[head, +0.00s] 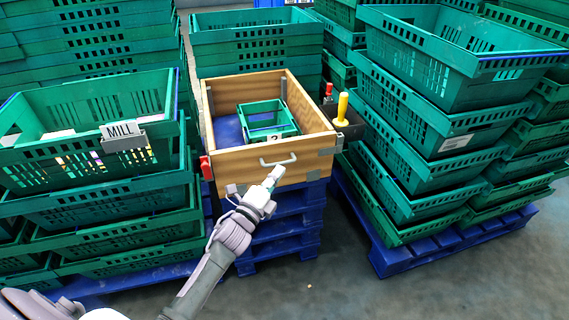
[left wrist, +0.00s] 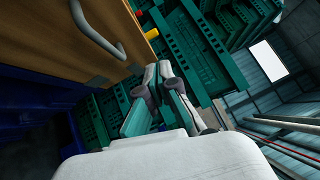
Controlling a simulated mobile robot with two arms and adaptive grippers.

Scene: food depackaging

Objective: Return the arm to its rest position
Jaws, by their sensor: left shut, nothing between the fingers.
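My left arm comes in from the lower left in the head view. Its gripper (head: 275,173) is shut and empty, just in front of the wooden box's front wall, near the handle. In the left wrist view the gripper (left wrist: 158,68) has its fingers together, with the box wall and handle at upper left. The wooden box (head: 235,161) stands on blue pallets and has a pale bar handle (head: 278,161) on its front. I cannot tell whether the fingers touch the handle. My right gripper is not in view.
A small green crate (head: 268,106) sits inside the box. Stacked green crates stand left, with a MILL label (head: 122,131), and right (head: 430,125). A dark holder with a yellow-handled tool (head: 342,108) is on the box's right side. Grey floor (head: 340,275) is open in front.

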